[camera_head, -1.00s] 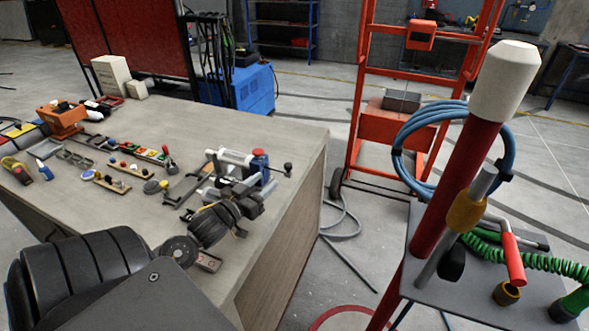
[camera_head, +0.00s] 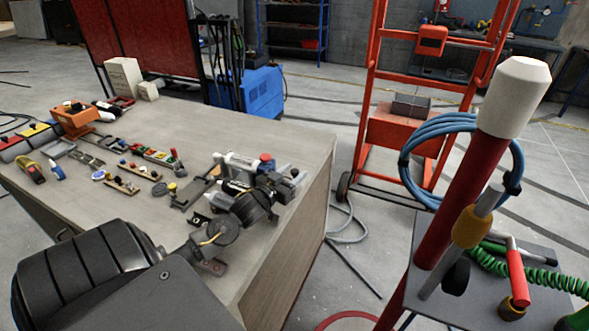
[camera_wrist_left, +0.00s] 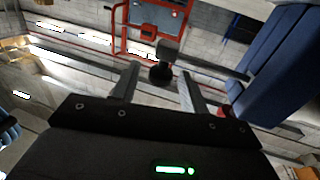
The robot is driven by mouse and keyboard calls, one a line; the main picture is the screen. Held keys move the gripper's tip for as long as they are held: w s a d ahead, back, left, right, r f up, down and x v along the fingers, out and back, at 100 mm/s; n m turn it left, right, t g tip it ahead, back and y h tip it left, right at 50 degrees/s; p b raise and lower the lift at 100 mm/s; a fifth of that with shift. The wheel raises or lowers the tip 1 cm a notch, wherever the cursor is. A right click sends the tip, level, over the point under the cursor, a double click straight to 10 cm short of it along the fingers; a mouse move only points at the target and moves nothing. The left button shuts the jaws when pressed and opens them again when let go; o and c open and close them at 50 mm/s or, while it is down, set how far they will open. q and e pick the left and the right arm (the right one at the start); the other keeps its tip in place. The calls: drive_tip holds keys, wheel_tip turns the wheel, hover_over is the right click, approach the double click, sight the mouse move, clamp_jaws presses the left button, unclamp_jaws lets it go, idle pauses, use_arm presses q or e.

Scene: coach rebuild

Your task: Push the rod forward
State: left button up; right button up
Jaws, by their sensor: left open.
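A clamp-like device with a white cylinder (camera_head: 238,161) and a red cap (camera_head: 266,160) stands near the right edge of the workbench (camera_head: 285,140). A rod tipped with a black knob (camera_head: 294,173) seems to stick out at its right; its shaft is mostly hidden by my gripper. My left gripper (camera_head: 284,186) is right at this device, in front of it, and covers part of it. In the left wrist view, the two fingers are spread (camera_wrist_left: 158,88). A dark knob (camera_wrist_left: 161,74) with a grey block shows between them; contact cannot be told. My right gripper is out of view.
Small switches and tools lie across the bench, with an orange box (camera_head: 74,118) at the left. A red post with a white top (camera_head: 513,97) and a grey side table (camera_head: 465,295) stand at the right. An orange frame cart (camera_head: 400,125) stands behind on open floor.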

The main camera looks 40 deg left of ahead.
use_arm(q)
drive_tip(key=shift+w, duration=0.65)
clamp_jaws()
drive_tip(key=shift+a, duration=0.1)
